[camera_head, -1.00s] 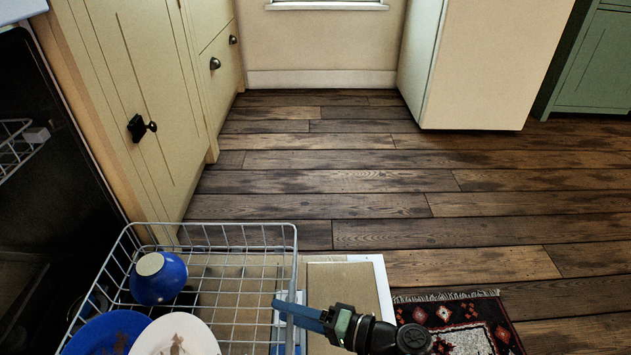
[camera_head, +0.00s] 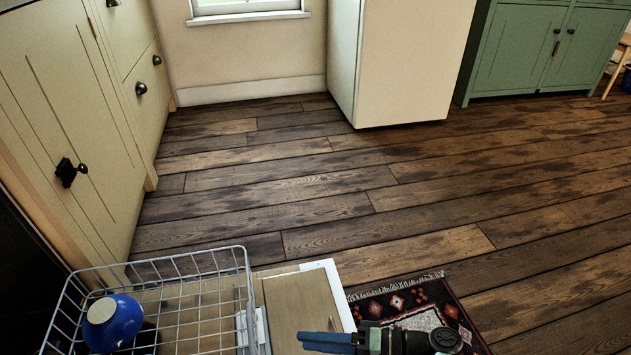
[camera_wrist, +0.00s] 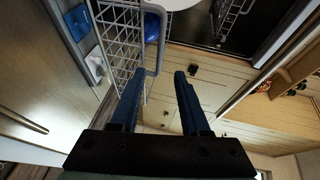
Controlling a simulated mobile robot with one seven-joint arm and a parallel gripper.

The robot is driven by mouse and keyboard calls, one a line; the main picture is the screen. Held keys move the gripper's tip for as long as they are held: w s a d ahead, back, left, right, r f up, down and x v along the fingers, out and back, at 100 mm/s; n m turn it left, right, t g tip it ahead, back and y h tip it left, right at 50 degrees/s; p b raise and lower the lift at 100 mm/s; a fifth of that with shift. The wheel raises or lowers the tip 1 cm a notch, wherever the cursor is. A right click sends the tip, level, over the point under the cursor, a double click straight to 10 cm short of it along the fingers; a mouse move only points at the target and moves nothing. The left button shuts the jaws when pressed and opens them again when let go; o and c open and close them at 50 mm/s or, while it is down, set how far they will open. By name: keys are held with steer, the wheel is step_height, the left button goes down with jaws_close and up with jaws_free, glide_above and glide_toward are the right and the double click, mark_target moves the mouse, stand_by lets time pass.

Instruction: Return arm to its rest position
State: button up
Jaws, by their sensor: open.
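The wire rack (camera_head: 247,290) holds an upturned blue bowl (camera_head: 113,322). The rack also shows in the wrist view (camera_wrist: 112,45), close to the left finger, with part of a blue dish (camera_wrist: 152,27) and a white plate (camera_wrist: 175,4) beyond.
Cream cabinets (camera_head: 75,110) stand at the left and a cream fridge-like block (camera_head: 405,60) at the back. A green cabinet (camera_head: 520,50) is at the back right. A patterned rug (camera_head: 418,306) lies at the lower right. The wooden floor (camera_head: 330,185) between is clear.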

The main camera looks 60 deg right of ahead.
stand_by(0.5)
